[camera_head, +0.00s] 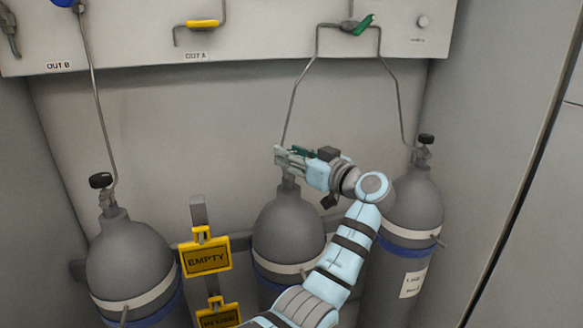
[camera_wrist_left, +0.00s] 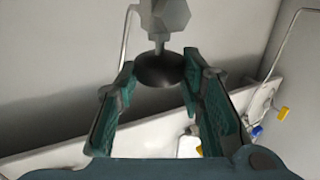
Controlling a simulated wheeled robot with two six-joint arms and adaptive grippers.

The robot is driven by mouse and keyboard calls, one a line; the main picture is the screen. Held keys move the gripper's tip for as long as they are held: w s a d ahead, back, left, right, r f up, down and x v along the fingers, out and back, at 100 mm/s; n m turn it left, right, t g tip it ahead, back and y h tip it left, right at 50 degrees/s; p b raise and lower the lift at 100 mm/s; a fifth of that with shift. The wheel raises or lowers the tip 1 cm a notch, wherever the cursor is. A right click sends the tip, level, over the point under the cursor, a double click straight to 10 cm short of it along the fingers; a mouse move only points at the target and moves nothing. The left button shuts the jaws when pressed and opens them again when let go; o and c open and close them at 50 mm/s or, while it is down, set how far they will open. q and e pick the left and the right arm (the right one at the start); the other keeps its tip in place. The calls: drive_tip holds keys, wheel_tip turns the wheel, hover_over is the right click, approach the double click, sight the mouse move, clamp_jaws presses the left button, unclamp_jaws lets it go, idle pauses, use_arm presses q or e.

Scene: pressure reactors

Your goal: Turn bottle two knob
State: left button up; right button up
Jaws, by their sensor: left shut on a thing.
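Three grey gas bottles stand against the back wall. The middle bottle (camera_head: 287,228) has my left gripper (camera_head: 283,157) at its valve, with the arm reaching up from below. In the left wrist view the black knob (camera_wrist_left: 160,70) on its grey valve sits between the tips of my left gripper (camera_wrist_left: 158,75), which is shut on it. In the head view the gripper hides the knob. The left bottle (camera_head: 128,262) and right bottle (camera_head: 412,208) have black knobs that stand free. My right gripper is in neither view.
A yellow "EMPTY" tag (camera_head: 207,258) hangs between the left and middle bottles. Thin metal pipes rise to a wall panel (camera_head: 120,40) with a yellow handle (camera_head: 203,23) and a green handle (camera_head: 364,24). My forearm passes in front of the right bottle's lower left side.

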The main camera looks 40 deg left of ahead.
use_arm(q)
drive_tip(key=shift+n+g+b, duration=0.3)
drive_tip(key=shift+n+g, duration=0.1)
drive_tip(key=shift+g, duration=0.2)
drive_tip(key=o, duration=1.1)
drive_tip(key=shift+o, duration=0.2)
drive_tip(key=s+d, duration=0.1)
drive_tip(key=d, duration=1)
drive_tip(key=shift+s+d, duration=0.2)
drive_tip(key=shift+d, duration=0.2)
